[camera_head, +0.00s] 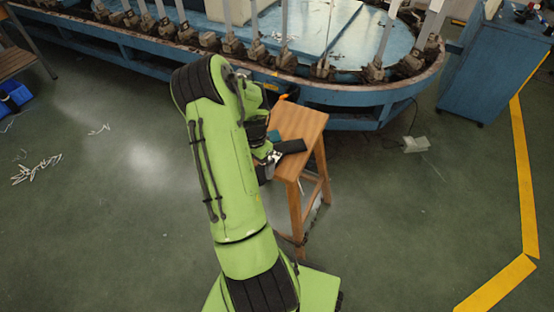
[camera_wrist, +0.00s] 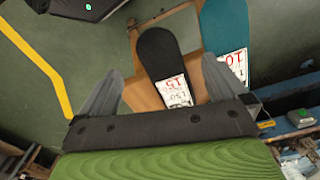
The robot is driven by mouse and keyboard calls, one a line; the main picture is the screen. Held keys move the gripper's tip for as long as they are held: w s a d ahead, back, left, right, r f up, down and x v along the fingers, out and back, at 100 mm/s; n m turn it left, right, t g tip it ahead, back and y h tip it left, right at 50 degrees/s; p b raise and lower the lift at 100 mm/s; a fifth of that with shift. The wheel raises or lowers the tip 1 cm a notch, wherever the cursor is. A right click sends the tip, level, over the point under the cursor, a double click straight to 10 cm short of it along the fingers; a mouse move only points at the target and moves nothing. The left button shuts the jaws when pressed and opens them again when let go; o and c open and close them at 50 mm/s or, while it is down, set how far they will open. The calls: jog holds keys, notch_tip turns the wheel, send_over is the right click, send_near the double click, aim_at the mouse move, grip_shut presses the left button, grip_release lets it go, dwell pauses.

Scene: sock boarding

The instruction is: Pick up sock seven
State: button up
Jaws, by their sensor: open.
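A wooden stool (camera_head: 302,120) stands by the blue machine, with a black sock (camera_head: 291,146) lying at its near edge. In the wrist view the black sock (camera_wrist: 158,55) has a white label with red and black writing.
The blue oval machine (camera_head: 340,95) with upright pale boards stands behind the stool. A blue cabinet (camera_head: 490,75) is at the right, and a small grey box (camera_head: 415,145) lies on the floor. White scraps (camera_head: 37,168) lie at the left. The floor right of the stool is mostly clear.

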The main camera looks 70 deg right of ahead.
aim_at(259, 175)
notch_tip(259, 175, down, 5)
jog(key=shift+f+b, duration=0.15)
jog(key=shift+b, duration=0.6)
jog(key=c, duration=0.9)
